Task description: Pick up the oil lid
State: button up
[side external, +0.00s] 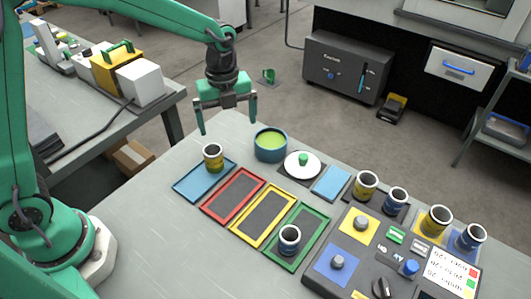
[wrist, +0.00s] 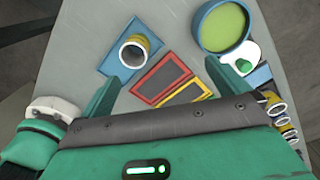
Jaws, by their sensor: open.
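The oil lid (side external: 292,174), a white disc with a green knob, lies on the table just right of a blue pot (side external: 258,152) of green liquid. In the wrist view the lid (wrist: 238,48) shows at the right, below the pot (wrist: 204,44) and partly hidden by my right finger. My gripper (side external: 227,124) is open and empty, fingers pointing down, above the table's far edge and to the left of the pot and lid. In the wrist view the gap between my fingers (wrist: 161,72) is left of the lid.
A yellow-banded cup (side external: 213,160) stands on a blue tray (side external: 190,188). Red (side external: 233,196), yellow (side external: 262,216) and green (side external: 312,222) trays follow; a dark cup (side external: 289,242) stands on the green one. Several cups and a control panel (side external: 335,285) are at the right.

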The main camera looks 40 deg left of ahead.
jog(key=w+d+f+m, duration=0.2)
jog(key=w+d+m, duration=0.1)
jog(key=w+d, duration=0.5)
jog(key=m, duration=0.2)
send_over(304, 155)
jog(key=shift+s+f, duration=0.25)
jog(key=shift+f, duration=0.75)
jog(key=shift+f, duration=0.1)
jog(key=shift+f, duration=1.2)
jog(key=shift+f, duration=0.1)
jog(key=shift+w+f, duration=0.15)
jog(key=shift+f, duration=2.35)
jog(key=shift+c, duration=0.4)
jog(key=c, duration=0.8)
